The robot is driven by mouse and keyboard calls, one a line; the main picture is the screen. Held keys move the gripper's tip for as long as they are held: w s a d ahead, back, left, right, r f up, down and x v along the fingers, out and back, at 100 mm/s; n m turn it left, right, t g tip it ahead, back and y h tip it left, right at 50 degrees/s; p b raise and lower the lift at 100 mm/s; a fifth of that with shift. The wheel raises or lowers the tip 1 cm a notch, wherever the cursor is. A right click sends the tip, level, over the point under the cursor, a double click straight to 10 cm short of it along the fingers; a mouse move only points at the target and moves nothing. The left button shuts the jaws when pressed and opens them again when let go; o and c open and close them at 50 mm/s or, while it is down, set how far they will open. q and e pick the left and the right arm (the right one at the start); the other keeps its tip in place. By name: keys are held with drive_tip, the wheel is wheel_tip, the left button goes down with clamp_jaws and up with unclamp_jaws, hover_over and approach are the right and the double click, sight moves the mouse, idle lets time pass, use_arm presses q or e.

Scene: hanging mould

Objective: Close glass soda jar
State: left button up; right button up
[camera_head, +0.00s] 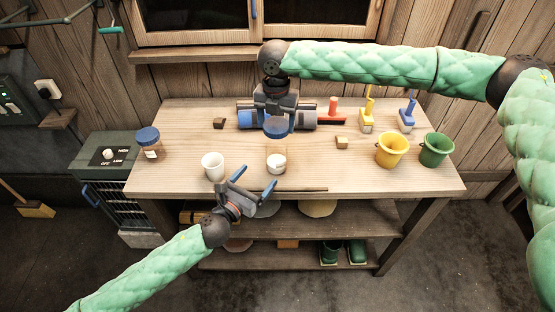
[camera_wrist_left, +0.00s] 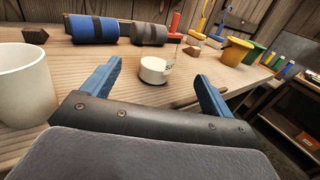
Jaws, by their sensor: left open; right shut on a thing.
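The glass soda jar (camera_head: 276,165) stands upright near the middle of the bench with white contents low inside. In the left wrist view its clear walls are faint and the white contents (camera_wrist_left: 154,70) show between my fingers, farther off. My right gripper (camera_head: 276,112) points down above the jar, shut on a round blue lid (camera_head: 276,131).
A white cup (camera_head: 213,165) stands left of the jar, near my left gripper. A blue-lidded jar (camera_head: 149,144) is farther left. A thin rod (camera_head: 305,190) lies at the front edge. Yellow (camera_head: 392,151) and green (camera_head: 435,151) buckets stand right. Blue and grey rolls (camera_head: 245,118) lie behind.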

sight(282, 148)
use_arm(q)
drive_tip(key=shift+w+d, duration=0.2)
drive_tip(key=shift+w, duration=0.15)
use_arm(e)
drive_tip(key=shift+w, duration=0.1)
use_arm(q)
drive_tip(key=x, duration=1.1)
drive_tip(key=shift+w, duration=0.15)
drive_tip(key=c, duration=1.5)
use_arm(e)
drive_tip(key=shift+f, duration=2.5)
